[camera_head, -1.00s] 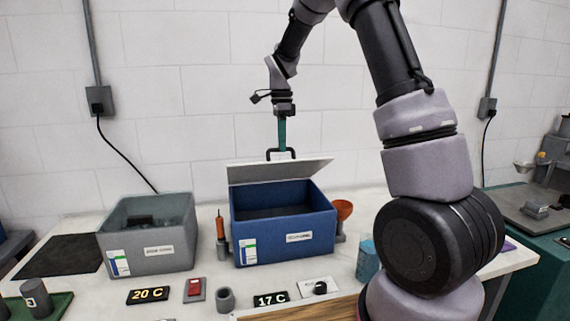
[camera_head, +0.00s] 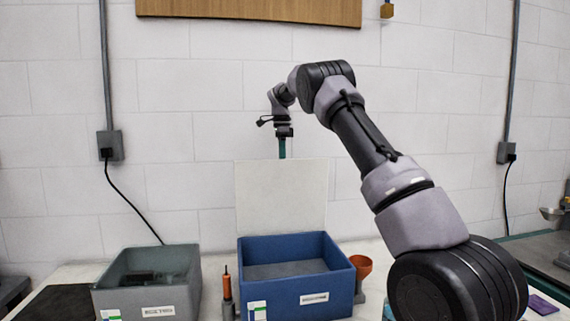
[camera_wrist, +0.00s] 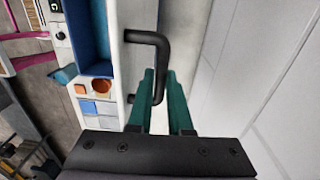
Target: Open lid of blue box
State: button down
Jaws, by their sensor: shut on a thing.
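The blue box (camera_head: 262,278) stands on the bench with its top open, its grey inside showing in the head view. Its pale lid (camera_head: 282,195) stands about upright at the back of the box. My gripper (camera_head: 282,150) is at the lid's top edge, its lower fingers hidden behind the lid. In the wrist view my gripper's green fingers (camera_wrist: 160,78) are shut on the black lid handle (camera_wrist: 150,37). The box's blue side (camera_wrist: 92,35) shows beyond the lid there.
A grey box (camera_head: 190,285) stands to the left. An orange-handled tool (camera_head: 227,288) stands between the boxes, and an orange funnel (camera_head: 361,265) is right of the blue box. The white wall (camera_head: 200,180) is close behind the lid.

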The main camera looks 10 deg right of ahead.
jog(key=shift+w+f, duration=0.25)
jog(key=shift+w, duration=0.65)
jog(key=shift+w+f, duration=0.2)
jog(key=shift+w, duration=0.65)
jog(key=c, duration=0.8)
grip_release()
jog(key=shift+c, duration=0.2)
jog(key=shift+r, duration=0.1)
